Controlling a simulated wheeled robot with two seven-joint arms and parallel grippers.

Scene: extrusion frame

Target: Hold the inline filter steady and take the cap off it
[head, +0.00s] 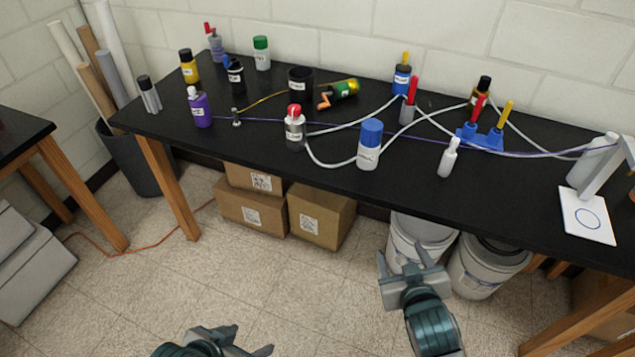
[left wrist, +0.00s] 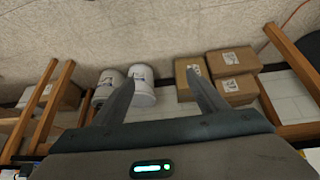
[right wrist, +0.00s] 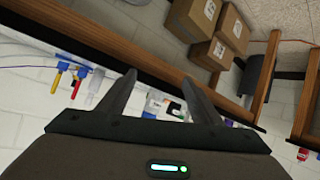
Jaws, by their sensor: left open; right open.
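The labels are too small to read, so I cannot tell for certain which container is the inline filter. A white cylinder with a blue cap (head: 368,150) and a silver one with a red cap (head: 295,131) stand upright near the front of the black bench, with pale tubing beside them. Both caps appear to be on. My left gripper (head: 252,338) is open and empty, low over the floor; its fingers show in the left wrist view (left wrist: 160,76). My right gripper (head: 402,257) is open and empty, in front of the bench, apart from both; its fingers show in the right wrist view (right wrist: 159,77).
A purple bottle (head: 201,108), a black cup (head: 301,80), a white dropper bottle (head: 448,158) and a blue rack (head: 483,138) stand on the bench among loose tubes. A white stand (head: 588,215) is at right. Boxes (head: 321,215) and white buckets (head: 420,232) sit below.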

